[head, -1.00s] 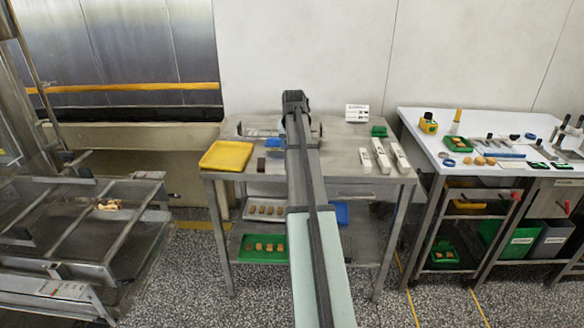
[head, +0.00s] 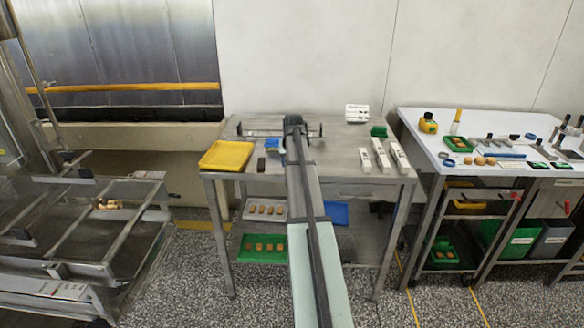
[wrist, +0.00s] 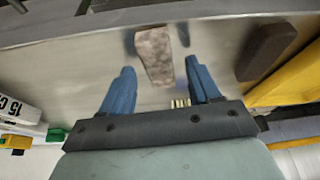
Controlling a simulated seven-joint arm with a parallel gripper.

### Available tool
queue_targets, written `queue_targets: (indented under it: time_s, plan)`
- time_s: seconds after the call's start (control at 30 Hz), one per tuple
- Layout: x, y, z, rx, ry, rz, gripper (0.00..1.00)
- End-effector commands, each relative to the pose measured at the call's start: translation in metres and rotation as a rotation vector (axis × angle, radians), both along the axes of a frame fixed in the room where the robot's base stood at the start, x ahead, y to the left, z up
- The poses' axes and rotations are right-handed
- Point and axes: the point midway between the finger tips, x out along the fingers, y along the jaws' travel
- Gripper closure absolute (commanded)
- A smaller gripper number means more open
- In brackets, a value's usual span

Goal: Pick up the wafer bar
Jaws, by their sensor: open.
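A speckled grey-brown bar (wrist: 153,52), which I take for the wafer bar, lies on the metal table top in the wrist view. My gripper (wrist: 158,65) is open, with one blue finger to each side of the bar's near part in the picture. Neither finger appears to touch it. I cannot tell how high the fingertips are above the table. In the head view my own arm covers the middle of the table, and I cannot make out the bar there.
A dark brown block (wrist: 267,52) lies right of the bar in the wrist view, with a yellow tray (wrist: 290,80) beyond it. In the head view the yellow tray (head: 227,155) is at the table's left. White cartons (head: 381,154) stand right of my arm.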

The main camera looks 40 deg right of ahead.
Motion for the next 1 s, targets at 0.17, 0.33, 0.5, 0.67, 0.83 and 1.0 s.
queue_targets:
  time_s: [0.17, 0.33, 0.5, 0.67, 0.83, 1.0]
  plan:
    - [0.0028, -0.0023, -0.0076, -0.002, -0.001, 0.001, 0.38]
    - [0.0025, -0.0021, -0.0073, -0.002, -0.001, 0.001, 0.41]
    - [0.0025, -0.0021, -0.0072, -0.001, -0.001, 0.0, 0.57]
    - [0.0025, -0.0021, -0.0072, -0.001, -0.001, 0.0, 0.73]
    - [0.0025, -0.0021, -0.0072, -0.001, -0.001, 0.0, 0.86]
    - [0.0025, -0.0021, -0.007, -0.001, -0.001, 0.0, 0.86]
